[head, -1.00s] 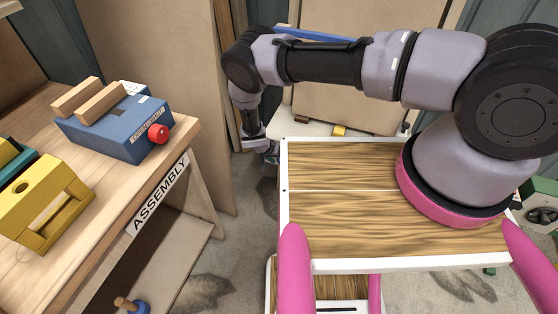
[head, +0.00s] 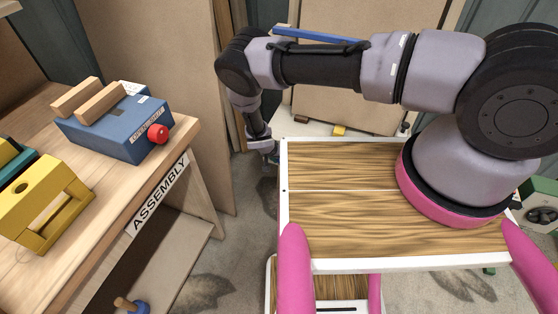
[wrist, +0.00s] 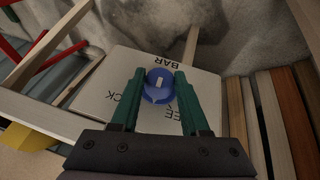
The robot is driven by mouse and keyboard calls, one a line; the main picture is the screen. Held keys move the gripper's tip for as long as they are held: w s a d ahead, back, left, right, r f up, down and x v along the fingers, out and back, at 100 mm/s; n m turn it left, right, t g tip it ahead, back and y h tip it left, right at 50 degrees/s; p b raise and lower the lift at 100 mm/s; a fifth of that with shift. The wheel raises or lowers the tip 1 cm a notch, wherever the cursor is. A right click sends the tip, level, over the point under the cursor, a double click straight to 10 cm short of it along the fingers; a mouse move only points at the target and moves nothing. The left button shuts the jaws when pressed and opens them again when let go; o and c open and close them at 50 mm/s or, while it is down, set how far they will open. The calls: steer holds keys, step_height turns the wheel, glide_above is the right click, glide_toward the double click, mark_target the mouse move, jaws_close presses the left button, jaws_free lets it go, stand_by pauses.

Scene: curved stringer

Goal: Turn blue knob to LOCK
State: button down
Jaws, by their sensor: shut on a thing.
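The blue knob (wrist: 157,86) is in the middle of the wrist view, with a pale mark on its face. It sits on a pale plate (wrist: 95,93) with black lettering. "BAR" reads upside down at the plate's far side. Letters ending in "CK" show to the left of the knob, partly covered by a finger, and more partly covered letters are to the right. My gripper (wrist: 159,76) has its two green fingers on either side of the knob, shut on it. In the head view my gripper (head: 271,158) is small beyond the wooden top, and the knob cannot be made out.
Wooden slats (wrist: 270,120) lie right of the plate, and a red frame (wrist: 45,68) is at the left. In the head view an assembly bench (head: 180,140) stands left with a blue box (head: 110,135) and a yellow block (head: 45,205). Open floor lies between.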

steer(key=t+y, duration=0.1)
steer(key=y, duration=0.1)
steer(key=m+t+y, duration=0.1)
steer(key=y, duration=0.2)
steer(key=d+m+t+y, duration=0.1)
steer(key=y, duration=0.2)
steer(key=shift+s+f, duration=0.1)
steer(key=shift+s, duration=0.05)
stand_by(0.6)
steer(key=shift+a, duration=0.1)
steer(key=shift+c, duration=2)
jaws_free()
steer(key=shift+s, duration=0.1)
